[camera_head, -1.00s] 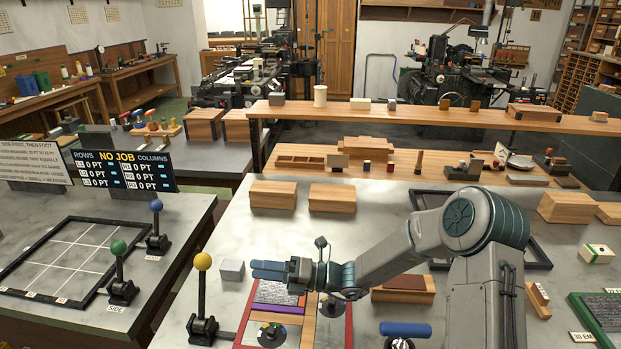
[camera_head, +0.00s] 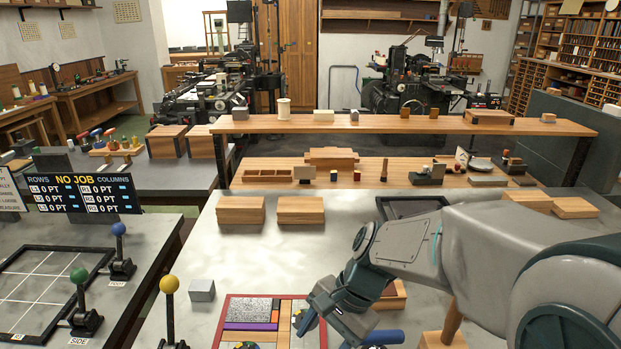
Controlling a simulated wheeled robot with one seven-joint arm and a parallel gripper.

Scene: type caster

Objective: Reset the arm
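My arm reaches in from the right side of the head view and bends down near the front middle. My gripper (camera_head: 306,318) points down and to the left, over the right part of a red-framed tray (camera_head: 228,312). The view does not show clearly whether its fingers are apart. No held object can be made out. The arm hides part of the table on the right.
Yellow-knobbed (camera_head: 169,285), green-knobbed (camera_head: 79,275) and blue-knobbed (camera_head: 118,229) levers stand at left. A grey block (camera_head: 202,290) sits beside the tray. A blue handle (camera_head: 377,338) lies close to the gripper. Wooden boxes (camera_head: 241,210) stand behind, before a raised shelf (camera_head: 400,124).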

